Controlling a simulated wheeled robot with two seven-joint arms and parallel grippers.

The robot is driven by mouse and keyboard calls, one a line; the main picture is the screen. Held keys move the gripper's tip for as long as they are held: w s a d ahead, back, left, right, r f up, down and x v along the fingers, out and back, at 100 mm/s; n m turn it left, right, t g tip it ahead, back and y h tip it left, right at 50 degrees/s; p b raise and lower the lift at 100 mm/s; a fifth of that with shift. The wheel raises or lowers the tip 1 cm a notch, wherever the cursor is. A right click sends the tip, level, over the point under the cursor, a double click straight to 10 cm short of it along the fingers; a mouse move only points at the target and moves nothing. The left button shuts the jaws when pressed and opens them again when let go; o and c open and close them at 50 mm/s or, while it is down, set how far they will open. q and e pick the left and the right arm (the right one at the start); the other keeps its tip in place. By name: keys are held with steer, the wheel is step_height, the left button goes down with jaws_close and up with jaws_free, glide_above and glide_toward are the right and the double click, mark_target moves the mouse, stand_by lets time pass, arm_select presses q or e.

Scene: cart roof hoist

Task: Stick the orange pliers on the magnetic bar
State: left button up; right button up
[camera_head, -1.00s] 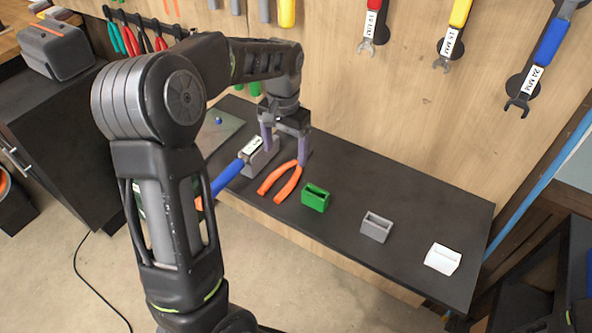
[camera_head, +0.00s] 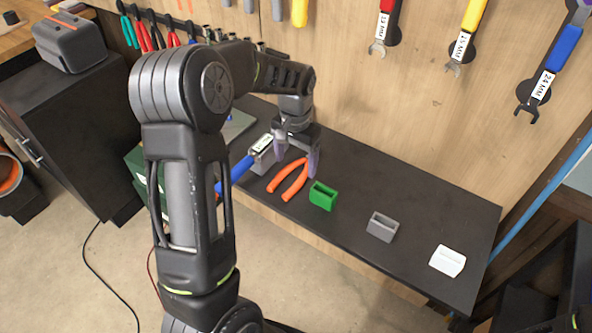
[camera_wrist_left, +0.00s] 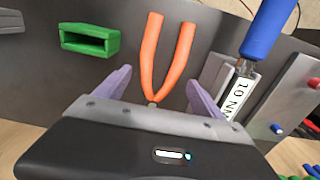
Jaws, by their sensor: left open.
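The orange pliers (camera_head: 287,178) lie on the dark bench top with their handles spread toward the front. They also show in the wrist view (camera_wrist_left: 165,60), where the gripper body hides most of their head. My left gripper (camera_head: 297,160) is open over the head end of the pliers. In the wrist view its two purple fingers (camera_wrist_left: 158,80) stand on either side of the pliers, apart from the handles. The dark bar (camera_head: 160,17) on the back wall, with red and green pliers hanging from it, is partly hidden by my arm. My right gripper is in neither view.
A grey block with a blue-handled tool (camera_head: 238,171) lies close left of the pliers. A green holder (camera_head: 323,196) stands close right, then a grey holder (camera_head: 382,227) and a white one (camera_head: 447,261). Wrenches hang on the wall (camera_head: 430,110). The bench between the holders is clear.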

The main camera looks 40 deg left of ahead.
arm_select(q)
steer(key=shift+f, duration=1.45)
steer(key=c, duration=1.7)
